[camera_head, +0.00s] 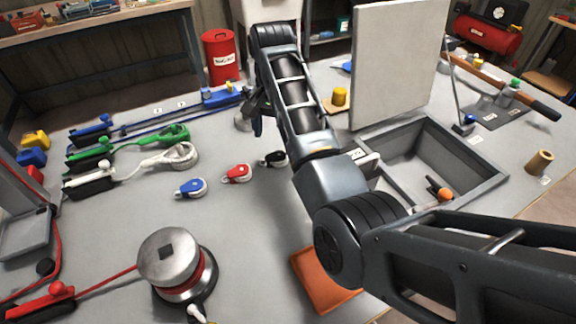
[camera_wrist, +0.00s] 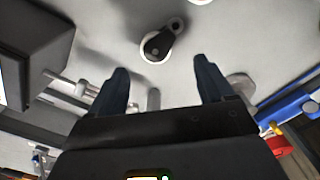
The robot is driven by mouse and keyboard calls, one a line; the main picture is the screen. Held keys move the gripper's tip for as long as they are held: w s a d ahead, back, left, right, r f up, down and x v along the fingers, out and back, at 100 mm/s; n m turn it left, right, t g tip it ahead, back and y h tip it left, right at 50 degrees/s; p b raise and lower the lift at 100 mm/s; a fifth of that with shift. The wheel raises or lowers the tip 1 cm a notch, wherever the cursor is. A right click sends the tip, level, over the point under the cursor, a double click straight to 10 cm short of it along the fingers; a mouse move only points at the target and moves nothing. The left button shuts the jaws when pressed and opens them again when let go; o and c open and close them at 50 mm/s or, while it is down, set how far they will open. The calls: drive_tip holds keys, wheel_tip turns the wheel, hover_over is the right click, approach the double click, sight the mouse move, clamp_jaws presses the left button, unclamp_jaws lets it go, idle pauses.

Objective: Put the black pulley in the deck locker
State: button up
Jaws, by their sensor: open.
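The black pulley (camera_head: 272,159) lies on the grey worktop at the right end of a row with a red and a blue pulley. In the wrist view the black pulley (camera_wrist: 158,46) lies beyond my open fingertips, roughly centred between them and apart from them. My gripper (camera_head: 257,122) is open and empty above the worktop, behind the pulley in the head view, partly hidden by my arm. The deck locker (camera_head: 478,187) is a grey open-topped box to the right, with a pale upright panel (camera_head: 395,65) at its back. My arm covers its left front.
The red pulley (camera_head: 237,173) and blue pulley (camera_head: 191,187) lie left of the black one. A metal winch (camera_head: 168,258) stands at front left. An orange-tipped item (camera_head: 444,194) is in the locker. A yellow cylinder (camera_head: 340,97) stands near the panel.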

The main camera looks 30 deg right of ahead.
sight(279, 153)
drive_tip(key=shift+d+f+p, duration=0.2)
drive_tip(key=shift+f, duration=1.7)
drive_tip(key=shift+d+f+p, duration=0.2)
drive_tip(key=shift+f, duration=1.7)
drive_tip(key=c, duration=1.3)
wheel_tip(279, 153, up, 10)
drive_tip(key=shift+r+b, duration=0.1)
drive_tip(key=shift+b, duration=0.2)
